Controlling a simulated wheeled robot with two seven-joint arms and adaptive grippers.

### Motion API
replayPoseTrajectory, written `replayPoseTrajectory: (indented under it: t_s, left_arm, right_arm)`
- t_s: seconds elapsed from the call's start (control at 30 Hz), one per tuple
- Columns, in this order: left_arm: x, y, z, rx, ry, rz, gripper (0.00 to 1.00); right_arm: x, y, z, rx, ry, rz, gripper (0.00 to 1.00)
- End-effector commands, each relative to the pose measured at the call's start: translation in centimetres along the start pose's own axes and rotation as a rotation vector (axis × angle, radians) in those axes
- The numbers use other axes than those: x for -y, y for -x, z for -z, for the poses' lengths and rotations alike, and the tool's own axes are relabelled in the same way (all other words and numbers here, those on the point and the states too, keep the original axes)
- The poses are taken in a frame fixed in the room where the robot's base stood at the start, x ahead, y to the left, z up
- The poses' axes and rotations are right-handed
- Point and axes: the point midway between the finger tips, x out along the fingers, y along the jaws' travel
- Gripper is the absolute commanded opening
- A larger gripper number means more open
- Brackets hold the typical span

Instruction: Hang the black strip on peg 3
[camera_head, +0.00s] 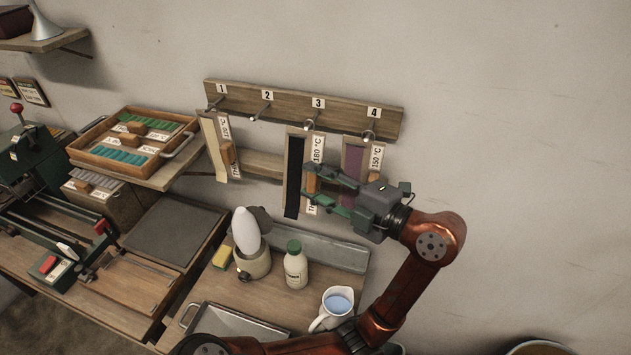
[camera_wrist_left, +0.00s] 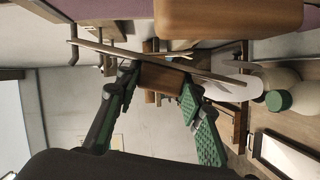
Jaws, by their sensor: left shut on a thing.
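The black strip (camera_head: 294,176) is on an upright board labelled 180 °C, below peg 3 (camera_head: 311,122) on the wall rack. The board's top is at the peg; I cannot tell whether the peg passes through it. My left gripper (camera_head: 314,184) is shut on the board's wooden block, which also shows between the fingers in the left wrist view (camera_wrist_left: 160,77). There the board (camera_wrist_left: 150,58) is seen nearly edge-on. The fingers hide part of the block and label. My right gripper is not in view.
A cream strip (camera_head: 214,149) hangs on peg 1 and a purple strip (camera_head: 353,163) on peg 4, close beside my gripper. Peg 2 (camera_head: 262,111) is bare. A white bottle (camera_head: 295,268) and a jug (camera_head: 332,312) stand on the bench below.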

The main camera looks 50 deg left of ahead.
Motion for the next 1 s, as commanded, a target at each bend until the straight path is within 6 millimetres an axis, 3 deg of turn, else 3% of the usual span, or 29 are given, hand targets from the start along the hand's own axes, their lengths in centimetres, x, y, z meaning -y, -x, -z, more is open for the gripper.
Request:
replayPoseTrajectory:
  t_s: [0.23,0.27,0.53,0.83,1.0]
  left_arm:
    - [0.1,0.0,0.0,-0.001,0.000,0.002,0.09]
    - [0.1,-0.1,0.0,-0.001,0.000,0.002,0.37]
    - [0.0,0.0,0.0,0.000,0.000,0.001,0.56]
    - [0.1,0.2,0.0,0.001,-0.001,0.001,0.56]
    - [0.0,2.0,-0.1,0.002,-0.001,0.001,0.56]
  right_arm:
    - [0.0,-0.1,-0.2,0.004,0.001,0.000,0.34]
    - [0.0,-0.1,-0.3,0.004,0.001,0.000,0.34]
    - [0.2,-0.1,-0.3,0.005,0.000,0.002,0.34]
    - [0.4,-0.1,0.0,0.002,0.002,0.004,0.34]
    - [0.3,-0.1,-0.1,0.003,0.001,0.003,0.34]
